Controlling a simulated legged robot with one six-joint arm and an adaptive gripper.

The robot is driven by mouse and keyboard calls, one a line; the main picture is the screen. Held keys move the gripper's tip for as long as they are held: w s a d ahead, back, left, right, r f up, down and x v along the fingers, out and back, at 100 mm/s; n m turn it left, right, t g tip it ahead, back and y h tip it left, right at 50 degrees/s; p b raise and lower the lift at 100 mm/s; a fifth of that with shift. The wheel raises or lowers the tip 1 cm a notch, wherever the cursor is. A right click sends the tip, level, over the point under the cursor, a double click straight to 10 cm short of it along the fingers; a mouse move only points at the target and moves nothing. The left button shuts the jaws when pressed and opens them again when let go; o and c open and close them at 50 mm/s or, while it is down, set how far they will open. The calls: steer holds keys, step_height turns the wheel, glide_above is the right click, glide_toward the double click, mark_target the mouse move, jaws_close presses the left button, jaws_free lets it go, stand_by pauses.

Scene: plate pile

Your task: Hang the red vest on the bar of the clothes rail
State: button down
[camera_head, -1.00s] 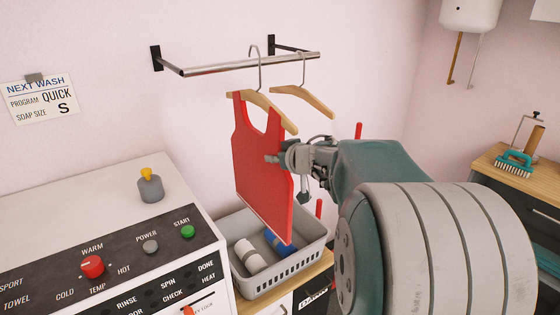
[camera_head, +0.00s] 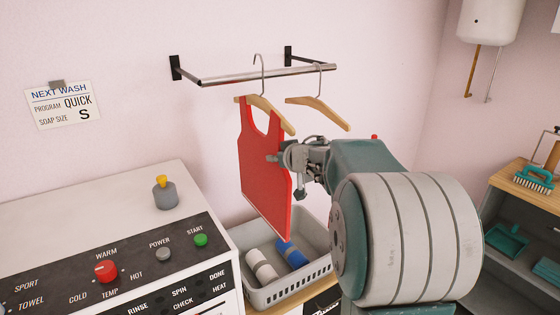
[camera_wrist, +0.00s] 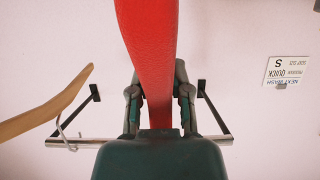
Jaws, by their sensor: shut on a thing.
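The red vest (camera_head: 264,168) hangs on a wooden hanger (camera_head: 270,112) in the head view. Its metal hook (camera_head: 262,72) rises across the bar (camera_head: 240,77) of the clothes rail, its top above the bar. I cannot tell whether the hook is over the bar or in front of it. My gripper (camera_head: 278,157) is shut on the vest's right edge. In the wrist view the vest (camera_wrist: 152,50) is a red strip between the fingers (camera_wrist: 158,105), with the bar (camera_wrist: 85,143) behind. The vest's hanger is hidden there.
An empty wooden hanger (camera_head: 318,108) hangs on the bar to the right; it also shows in the wrist view (camera_wrist: 45,108). Below the vest is a grey basket (camera_head: 283,292) with a white roll and a blue roll. A washing machine (camera_head: 110,215) stands at the left.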

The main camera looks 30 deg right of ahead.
mark_target(271, 165)
steer(key=shift+w, duration=1.5)
steer(key=shift+f, duration=1.95)
